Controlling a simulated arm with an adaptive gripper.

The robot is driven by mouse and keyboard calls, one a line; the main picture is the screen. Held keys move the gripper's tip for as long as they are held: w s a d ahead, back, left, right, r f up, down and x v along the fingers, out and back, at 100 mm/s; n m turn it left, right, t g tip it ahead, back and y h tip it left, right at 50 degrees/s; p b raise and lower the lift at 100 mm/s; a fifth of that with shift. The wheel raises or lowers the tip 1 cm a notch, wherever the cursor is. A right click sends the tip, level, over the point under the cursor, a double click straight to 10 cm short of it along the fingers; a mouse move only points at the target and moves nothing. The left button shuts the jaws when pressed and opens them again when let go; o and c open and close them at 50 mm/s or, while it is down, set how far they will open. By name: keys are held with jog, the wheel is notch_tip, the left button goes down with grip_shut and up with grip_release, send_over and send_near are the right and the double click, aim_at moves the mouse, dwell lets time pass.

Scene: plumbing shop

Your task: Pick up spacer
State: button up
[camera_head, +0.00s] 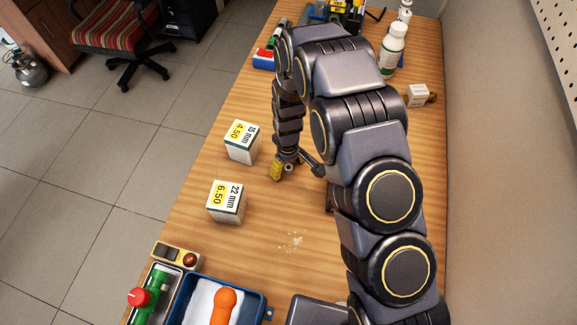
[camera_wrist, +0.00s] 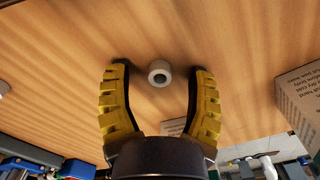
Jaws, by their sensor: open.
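In the head view my gripper (camera_head: 284,172) points down near the bench's middle, right of the price boxes. The spacer is hard to make out there beside the fingers.
Two price boxes, the 15 mm box (camera_head: 241,143) and the 22 mm box (camera_head: 226,202), stand left of my gripper. A blue tray (camera_head: 262,296) lies at the front. A white bottle (camera_head: 392,52) stands farther back.

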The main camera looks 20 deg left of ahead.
jog(key=c, duration=0.8)
jog(key=shift+r, duration=0.1)
